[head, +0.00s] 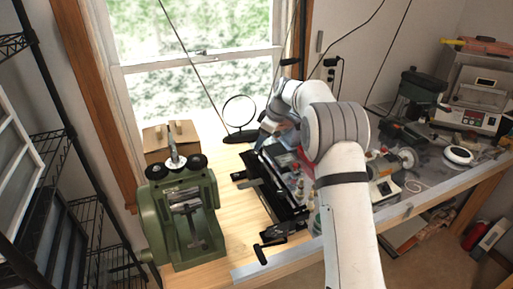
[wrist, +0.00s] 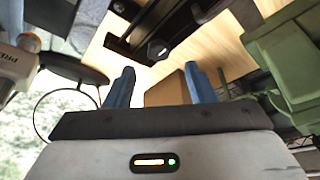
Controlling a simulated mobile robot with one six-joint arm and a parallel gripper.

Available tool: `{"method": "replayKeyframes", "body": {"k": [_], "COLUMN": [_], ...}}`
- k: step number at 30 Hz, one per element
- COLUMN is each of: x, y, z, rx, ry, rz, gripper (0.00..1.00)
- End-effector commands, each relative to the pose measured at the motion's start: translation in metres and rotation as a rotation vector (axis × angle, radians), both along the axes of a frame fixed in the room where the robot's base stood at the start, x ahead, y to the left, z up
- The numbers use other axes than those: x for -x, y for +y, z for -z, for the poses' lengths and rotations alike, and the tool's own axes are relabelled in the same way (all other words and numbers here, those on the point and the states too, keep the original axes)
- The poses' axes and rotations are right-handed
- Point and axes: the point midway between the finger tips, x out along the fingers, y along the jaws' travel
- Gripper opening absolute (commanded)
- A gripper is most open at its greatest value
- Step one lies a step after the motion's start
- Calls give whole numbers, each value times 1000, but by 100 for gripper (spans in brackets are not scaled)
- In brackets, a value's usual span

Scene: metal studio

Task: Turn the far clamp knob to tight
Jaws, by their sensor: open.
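A black clamp device (head: 268,190) lies along the wooden bench in the head view, with a dark handle or clamp part (head: 240,176) at its far end and another (head: 262,252) at its near end. In the wrist view a dark round knob (wrist: 158,50) sits on a black bar, beyond the fingertips and roughly between them; I take it for the far clamp knob. My gripper (wrist: 161,80) has two blue fingers spread apart with nothing between them. In the head view it (head: 266,132) is small and partly hidden by my arm, near the device's far end.
A green rolling mill (head: 183,215) stands left of the clamp, with a cardboard box (head: 170,138) behind it. A black ring stand (head: 240,115) is close by the window. Bottles and tools crowd the right side. Bare bench lies between mill and clamp.

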Motion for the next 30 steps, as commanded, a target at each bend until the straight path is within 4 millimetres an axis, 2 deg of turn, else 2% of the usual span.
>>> {"method": "replayKeyframes", "body": {"k": [9, 13, 20, 30], "x": [-6, -7, -8, -8], "y": [16, 18, 19, 18], "z": [42, 49, 51, 50], "rx": [1, 1, 1, 1], "ry": [2, 1, 0, 0], "rz": [1, 2, 2, 4], "gripper": [50, 50, 50, 24]}}
